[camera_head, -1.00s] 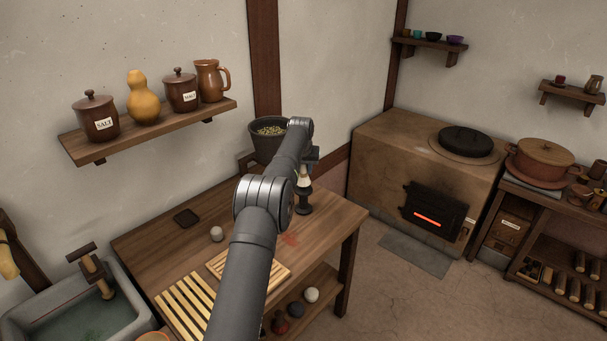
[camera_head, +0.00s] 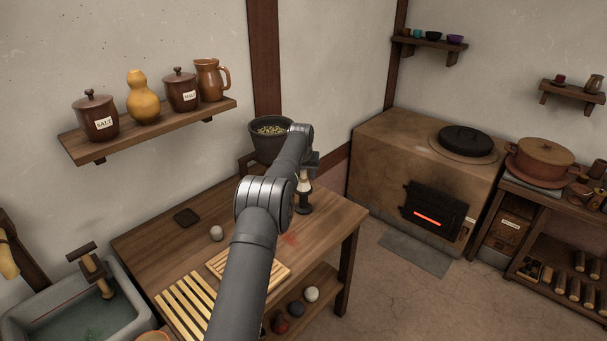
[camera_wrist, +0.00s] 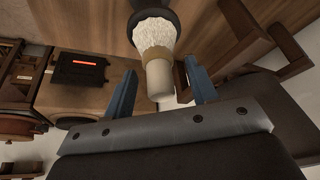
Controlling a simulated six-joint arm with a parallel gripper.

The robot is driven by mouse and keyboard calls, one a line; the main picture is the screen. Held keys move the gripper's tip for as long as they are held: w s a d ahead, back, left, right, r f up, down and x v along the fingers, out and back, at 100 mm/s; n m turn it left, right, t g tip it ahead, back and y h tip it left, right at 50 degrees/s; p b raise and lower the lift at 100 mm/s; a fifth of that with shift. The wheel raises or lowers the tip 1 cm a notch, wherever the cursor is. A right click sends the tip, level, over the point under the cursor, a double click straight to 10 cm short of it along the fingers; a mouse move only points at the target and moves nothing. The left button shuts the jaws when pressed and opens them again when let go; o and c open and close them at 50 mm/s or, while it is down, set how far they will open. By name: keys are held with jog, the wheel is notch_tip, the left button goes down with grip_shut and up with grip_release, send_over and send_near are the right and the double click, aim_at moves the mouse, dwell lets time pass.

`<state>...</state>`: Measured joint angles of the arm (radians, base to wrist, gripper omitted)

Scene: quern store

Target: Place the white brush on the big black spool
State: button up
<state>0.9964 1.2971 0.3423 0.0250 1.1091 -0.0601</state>
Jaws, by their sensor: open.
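The white brush (camera_wrist: 155,38) has pale bristles, a tan band and a whitish handle. It appears to stand bristles-down on the black spool (camera_wrist: 147,13), in the wrist view. In the head view the brush (camera_head: 304,183) and the spool (camera_head: 304,204) show at the table's far right part, partly hidden by my arm. My gripper (camera_wrist: 159,66) is open. Its two blue fingers lie on either side of the brush's handle, with a gap visible on each side. In the head view my gripper (camera_head: 312,164) is mostly hidden behind the wrist.
The wooden table (camera_head: 165,240) carries a dark pot of grain (camera_head: 270,148) close behind my wrist, a small whitish ball (camera_head: 216,233), a dark flat square (camera_head: 187,217) and slatted boards (camera_head: 185,302). A stove (camera_head: 380,155) stands to the right.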

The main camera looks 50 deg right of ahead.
jog(key=v, duration=1.2)
jog(key=shift+d, duration=0.15)
jog(key=x, duration=1.2)
jog(key=shift+f, duration=0.1)
jog(key=shift+r, duration=1.3)
